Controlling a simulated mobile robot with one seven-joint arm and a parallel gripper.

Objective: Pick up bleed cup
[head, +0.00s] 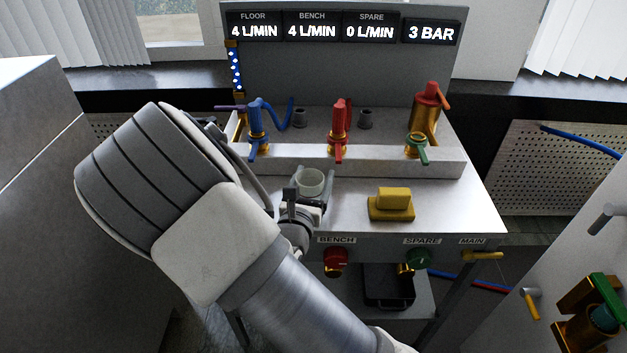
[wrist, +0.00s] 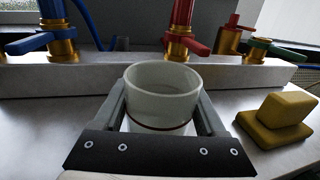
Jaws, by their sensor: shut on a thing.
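The bleed cup (head: 312,181) is a pale, translucent round cup with an open top. It also shows in the wrist view (wrist: 162,95), upright between two grey fingers. My gripper (head: 311,192) is shut on the cup, one finger on each side. The cup's lower part is hidden behind the gripper's dark front plate in the wrist view. I cannot tell whether the cup touches the bench top (head: 455,205) or is just above it.
A yellow block (head: 391,204) sits right of the cup. Behind stand blue (head: 257,130), red (head: 338,128) and green (head: 416,146) handled brass valves on a raised ledge. The panel above reads 4, 4 and 0 L/MIN and 3 BAR. Knobs labelled BENCH (head: 335,262) and SPARE (head: 418,257) line the front.

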